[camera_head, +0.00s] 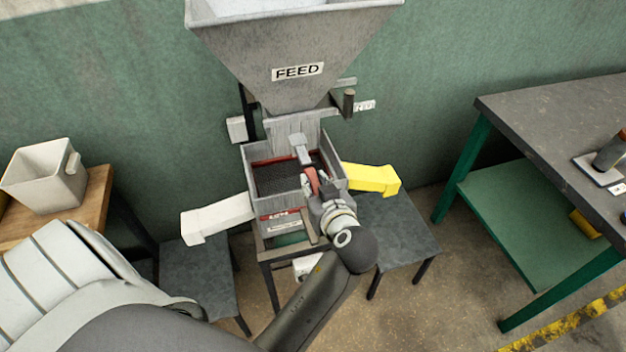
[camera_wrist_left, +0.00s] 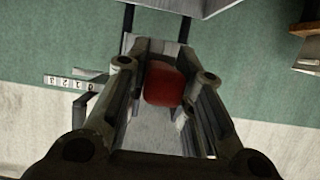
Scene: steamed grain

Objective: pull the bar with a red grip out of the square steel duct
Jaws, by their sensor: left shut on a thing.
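The red grip (camera_head: 312,181) of the bar shows beside my left gripper (camera_head: 313,187), over the open metal box below the hopper. In the left wrist view the red grip (camera_wrist_left: 163,83) sits between the two fingers of my left gripper (camera_wrist_left: 165,92), which is shut on it. A grey steel piece (camera_head: 299,148) stands just beyond the grip, in front of the square steel duct (camera_head: 285,133) under the hopper. I cannot tell how much of the bar is inside the duct. My right gripper is not in view.
The hopper marked FEED (camera_head: 290,50) hangs above. A box with a dark mesh (camera_head: 275,178) lies below, with a white chute (camera_head: 218,216) at left and a yellow chute (camera_head: 372,178) at right. A workbench (camera_head: 550,120) stands right; a beige bin (camera_head: 45,185) sits left.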

